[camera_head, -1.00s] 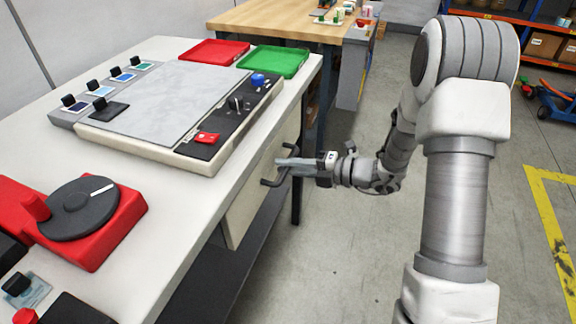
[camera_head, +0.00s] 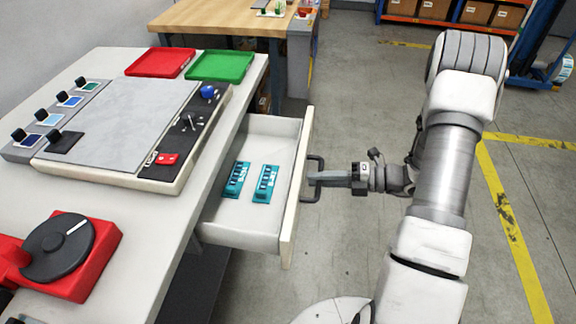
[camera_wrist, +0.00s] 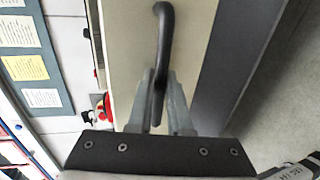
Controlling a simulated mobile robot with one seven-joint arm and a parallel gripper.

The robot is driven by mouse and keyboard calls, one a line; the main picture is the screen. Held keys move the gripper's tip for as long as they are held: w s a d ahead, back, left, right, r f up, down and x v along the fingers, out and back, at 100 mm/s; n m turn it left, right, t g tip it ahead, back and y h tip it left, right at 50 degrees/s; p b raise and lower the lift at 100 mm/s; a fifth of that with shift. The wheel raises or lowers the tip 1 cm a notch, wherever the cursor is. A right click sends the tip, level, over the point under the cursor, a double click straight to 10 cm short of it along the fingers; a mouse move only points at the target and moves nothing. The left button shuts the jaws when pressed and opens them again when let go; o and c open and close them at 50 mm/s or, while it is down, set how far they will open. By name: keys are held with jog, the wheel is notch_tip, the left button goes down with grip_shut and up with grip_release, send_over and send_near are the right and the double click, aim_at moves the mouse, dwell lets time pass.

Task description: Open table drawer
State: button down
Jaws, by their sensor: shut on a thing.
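The table drawer (camera_head: 240,224) is pulled out from under the white table (camera_head: 160,215), with its inside in view. Two teal items (camera_head: 266,184) with dark slots lie in it. The dark bar handle (camera_head: 316,170) is on the drawer's front panel. My gripper (camera_head: 322,178) is shut on the handle, coming from the right. In the wrist view the dark handle (camera_wrist: 163,40) runs between the two grey fingers (camera_wrist: 160,100), against the beige drawer front (camera_wrist: 120,60).
On the table are a grey machine panel (camera_head: 120,120) with knobs, a red tray (camera_head: 160,62), a green tray (camera_head: 222,66) and a red unit with a dark disc (camera_head: 58,247). A wooden bench (camera_head: 225,15) stands behind. The floor right of the drawer is clear apart from my arm.

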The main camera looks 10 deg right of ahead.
jog(key=f+p+v, duration=0.2)
jog(key=v, duration=1.1)
jog(key=shift+d+f, duration=0.35)
jog(key=shift+d, duration=0.05)
jog(key=shift+s, duration=0.15)
jog(key=c, duration=0.8)
grip_release()
jog(key=shift+c, duration=0.2)
jog(key=p+v, duration=0.1)
jog(key=v, duration=1.6)
jog(key=shift+d, duration=0.25)
